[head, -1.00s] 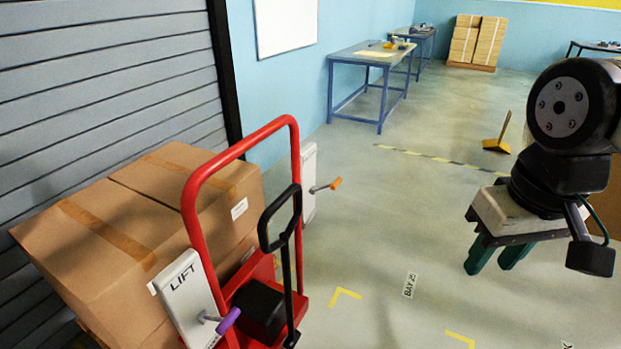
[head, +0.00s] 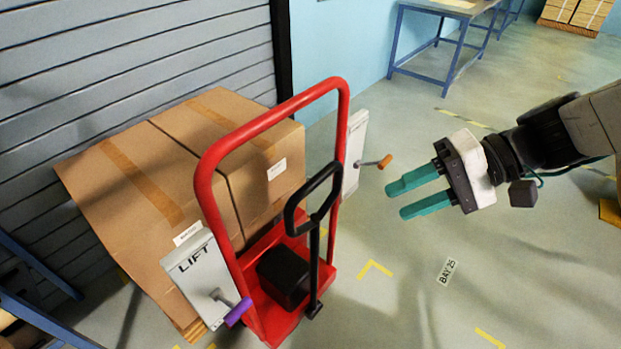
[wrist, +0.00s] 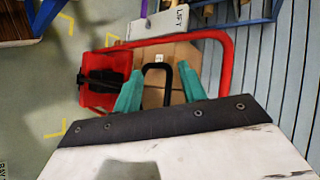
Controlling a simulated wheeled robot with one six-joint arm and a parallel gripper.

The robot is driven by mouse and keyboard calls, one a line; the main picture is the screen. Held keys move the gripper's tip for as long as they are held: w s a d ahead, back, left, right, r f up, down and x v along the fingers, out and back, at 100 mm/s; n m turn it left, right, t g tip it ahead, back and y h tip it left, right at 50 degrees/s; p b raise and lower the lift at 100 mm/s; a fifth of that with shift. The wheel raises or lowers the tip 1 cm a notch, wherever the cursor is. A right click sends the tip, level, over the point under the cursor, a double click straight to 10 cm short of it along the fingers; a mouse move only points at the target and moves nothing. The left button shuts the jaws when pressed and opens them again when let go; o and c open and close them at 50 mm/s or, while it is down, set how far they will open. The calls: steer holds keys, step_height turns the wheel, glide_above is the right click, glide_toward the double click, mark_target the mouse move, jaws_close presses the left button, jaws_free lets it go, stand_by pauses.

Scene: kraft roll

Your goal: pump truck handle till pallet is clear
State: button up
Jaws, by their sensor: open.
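The red pallet truck (head: 278,306) stands at the left centre, with a tall red frame. Its black loop handle (head: 312,200) stands upright at the near side of the frame, and in the wrist view the handle (wrist: 168,70) shows between my fingers. Large cardboard boxes (head: 150,195) sit behind the frame on a wooden pallet (head: 190,328), mostly hidden. A panel marked LIFT (head: 200,278) with a purple grip (head: 238,311) is at the left, and another panel (head: 354,150) with an orange grip (head: 384,161) at the right. My gripper (head: 396,200) is open and empty, right of the handle, pointing left.
A blue-legged workbench (head: 440,45) stands at the back. A grey roller shutter (head: 130,70) closes off the left side. The floor (head: 400,305) around the BAY 25 label is clear. A blue metal frame (head: 35,270) shows at the lower left edge.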

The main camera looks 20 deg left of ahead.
mark_target(322, 182)
steer(key=w+a+f+m+t+y, duration=0.1)
steer(key=w+a+f, duration=0.2)
steer(key=w+a+f+m+t+y, duration=0.1)
steer(key=w+a+f+y, duration=0.1)
steer(key=w+a+f, duration=0.1)
steer(key=w+a+f+m+t+y, duration=0.1)
steer(key=w+a+f+t+y, duration=0.1)
steer(key=w+a+f, duration=0.2)
steer(key=shift+w+a+f+m, duration=0.1)
steer(key=shift+a+f+m, duration=0.1)
steer(key=shift+a, duration=0.15)
steer(key=shift+a+f+m, duration=0.1)
steer(key=shift+a+m, duration=0.1)
steer(key=shift+a, duration=0.15)
steer(key=a, duration=0.2)
steer(key=a+f, duration=0.1)
steer(key=a, duration=0.4)
steer(key=shift+a+f, duration=0.15)
steer(key=shift+a, duration=0.1)
jaws_close()
